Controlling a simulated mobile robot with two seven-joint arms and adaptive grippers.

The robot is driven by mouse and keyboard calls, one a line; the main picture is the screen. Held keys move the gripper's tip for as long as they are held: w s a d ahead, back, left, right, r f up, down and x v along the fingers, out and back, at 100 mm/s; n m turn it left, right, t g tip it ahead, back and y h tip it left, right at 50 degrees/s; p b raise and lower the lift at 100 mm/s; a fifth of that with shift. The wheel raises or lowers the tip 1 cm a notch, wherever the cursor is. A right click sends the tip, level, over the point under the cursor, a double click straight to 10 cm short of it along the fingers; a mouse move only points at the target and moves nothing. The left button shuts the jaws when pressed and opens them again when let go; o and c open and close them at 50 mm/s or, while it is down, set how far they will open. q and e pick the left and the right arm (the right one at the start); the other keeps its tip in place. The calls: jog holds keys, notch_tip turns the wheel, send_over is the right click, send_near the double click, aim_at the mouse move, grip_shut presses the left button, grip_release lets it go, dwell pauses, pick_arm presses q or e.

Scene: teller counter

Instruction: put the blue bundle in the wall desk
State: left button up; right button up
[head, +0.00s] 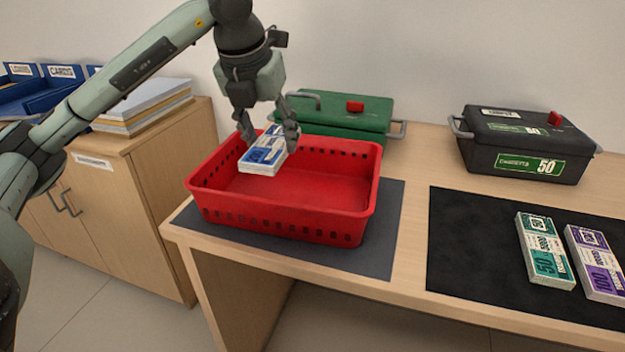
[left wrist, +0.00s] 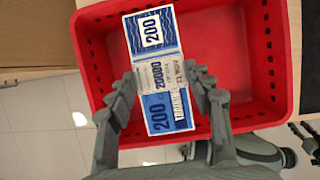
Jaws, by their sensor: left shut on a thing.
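The blue bundle (head: 262,158), a banded stack of blue and white notes marked 200, is gripped between the fingers of my left gripper (head: 267,135). It is over the red basket (head: 280,222), near its back left part; I cannot tell whether it touches the basket floor. The left wrist view shows the bundle (left wrist: 152,30) between both fingers of the left gripper (left wrist: 160,80), with the red basket (left wrist: 225,35) around and below it. The basket stands on a grey mat on the wooden desk (head: 412,255) against the wall.
A green box (head: 345,112) stands behind the basket, and a black box (head: 525,150) stands at the back right. A green bundle (head: 545,250) and a purple bundle (head: 597,262) lie on a black mat (head: 465,240). A wooden cabinet (head: 135,190) with stacked papers and blue trays is left.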

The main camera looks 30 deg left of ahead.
aim_at(265, 153)
pick_arm(q)
notch_tip(265, 153, down, 6)
jog(key=shift+r+b, duration=0.1)
jog(key=shift+b, duration=0.2)
jog(key=shift+w+f, duration=0.15)
jog(key=shift+f, duration=1.9)
pick_arm(e)
jog(key=shift+r, duration=1.1)
pick_arm(q)
jog(key=o, duration=1.2)
pick_arm(e)
jog(key=shift+r, duration=0.1)
pick_arm(q)
jog(key=shift+r, duration=0.1)
jog(key=v, duration=1)
jog(key=shift+r, duration=0.3)
jog(key=shift+s+d+r+p, duration=0.1)
jog(key=shift+s+r+p, duration=0.2)
jog(key=shift+s+r, duration=0.15)
jog(key=shift+r, duration=0.1)
pick_arm(e)
jog(key=shift+x, duration=1.1)
